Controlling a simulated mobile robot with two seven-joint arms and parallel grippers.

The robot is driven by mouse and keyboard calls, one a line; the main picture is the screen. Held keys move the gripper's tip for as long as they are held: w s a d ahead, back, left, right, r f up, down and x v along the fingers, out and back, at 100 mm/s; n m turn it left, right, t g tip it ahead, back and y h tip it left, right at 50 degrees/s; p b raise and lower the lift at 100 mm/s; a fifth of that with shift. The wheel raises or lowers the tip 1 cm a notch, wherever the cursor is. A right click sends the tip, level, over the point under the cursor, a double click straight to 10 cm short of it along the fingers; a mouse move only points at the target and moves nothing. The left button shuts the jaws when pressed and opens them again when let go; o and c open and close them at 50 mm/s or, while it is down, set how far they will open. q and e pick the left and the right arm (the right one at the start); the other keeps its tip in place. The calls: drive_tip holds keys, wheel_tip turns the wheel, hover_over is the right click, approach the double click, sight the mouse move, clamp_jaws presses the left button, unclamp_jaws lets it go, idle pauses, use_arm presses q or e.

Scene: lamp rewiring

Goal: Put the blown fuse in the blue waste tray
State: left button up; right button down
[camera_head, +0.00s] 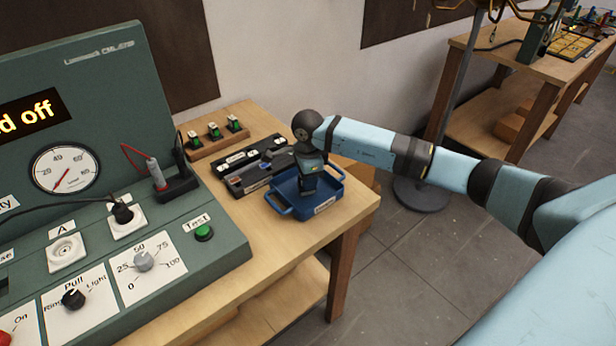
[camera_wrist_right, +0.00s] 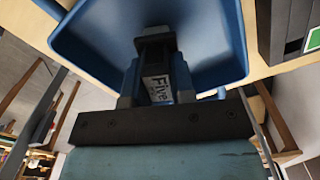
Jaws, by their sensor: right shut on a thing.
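The blue waste tray (camera_head: 334,197) sits at the right end of the wooden bench, with a handle at each end and a pale label on its front. My right gripper (camera_head: 307,190) points down over the tray. In the right wrist view the gripper (camera_wrist_right: 157,72) is shut on a dark block with a white label reading "Five" (camera_wrist_right: 157,90), which I take to be the fuse. The tray's inside (camera_wrist_right: 85,40) spreads behind the block. I cannot tell whether the block touches the tray floor. My left gripper is not in view.
The green test panel (camera_head: 100,150) fills the left, with a green Test button (camera_head: 204,232) near the tray. A wooden rack (camera_head: 217,139) with several green-and-white parts stands farther back. The bench edge is close on the right.

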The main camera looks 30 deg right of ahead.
drive_tip(key=shift+f, duration=0.2)
drive_tip(key=c, duration=1)
unclamp_jaws()
drive_tip(key=shift+r, duration=0.1)
drive_tip(key=shift+r, duration=0.65)
wheel_tip(320, 180, up, 11)
drive_tip(key=shift+b, duration=0.65)
drive_tip(key=shift+a, duration=0.1)
